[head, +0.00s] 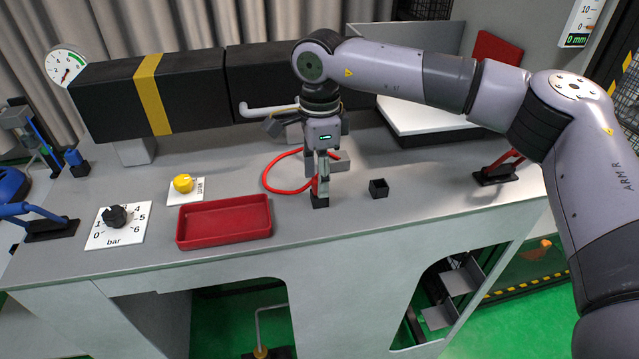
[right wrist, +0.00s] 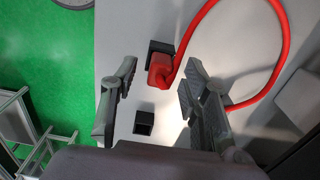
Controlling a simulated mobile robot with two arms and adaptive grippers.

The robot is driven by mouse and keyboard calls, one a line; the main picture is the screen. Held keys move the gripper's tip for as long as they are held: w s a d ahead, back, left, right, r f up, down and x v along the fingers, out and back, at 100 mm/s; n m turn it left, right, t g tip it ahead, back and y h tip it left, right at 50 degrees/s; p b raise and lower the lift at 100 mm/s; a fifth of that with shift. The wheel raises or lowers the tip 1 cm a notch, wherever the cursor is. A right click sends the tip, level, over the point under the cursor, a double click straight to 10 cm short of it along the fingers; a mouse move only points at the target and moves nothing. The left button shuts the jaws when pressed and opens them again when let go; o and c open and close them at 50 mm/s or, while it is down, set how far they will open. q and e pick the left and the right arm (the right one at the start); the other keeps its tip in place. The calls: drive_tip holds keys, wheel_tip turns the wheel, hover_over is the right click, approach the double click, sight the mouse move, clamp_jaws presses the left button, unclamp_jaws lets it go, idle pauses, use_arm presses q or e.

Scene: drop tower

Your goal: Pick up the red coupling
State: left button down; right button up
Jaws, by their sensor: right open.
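The red coupling (right wrist: 159,72) sits at a black square holder (right wrist: 157,47) on the grey bench, with a red hose (right wrist: 232,77) leading from it. My right gripper (right wrist: 160,80) is open, pointing down, with one finger on each side of the coupling in the right wrist view and visible gaps to both. In the head view my right gripper (head: 323,178) is right above the holder (head: 320,202) and hides most of the coupling (head: 314,187). I cannot tell how far down the fingers reach beside it. My left gripper is not in view.
A second, empty black socket (head: 378,188) stands to the right of the holder. A red tray (head: 224,222), a yellow button (head: 183,183) and a pressure knob (head: 115,217) are to the left. A black beam with a yellow band (head: 150,95) crosses behind. The bench's front edge is close.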

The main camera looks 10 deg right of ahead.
drive_tip(key=shift+c, duration=0.6)
drive_tip(key=c, duration=0.8)
drive_tip(key=shift+r, duration=0.15)
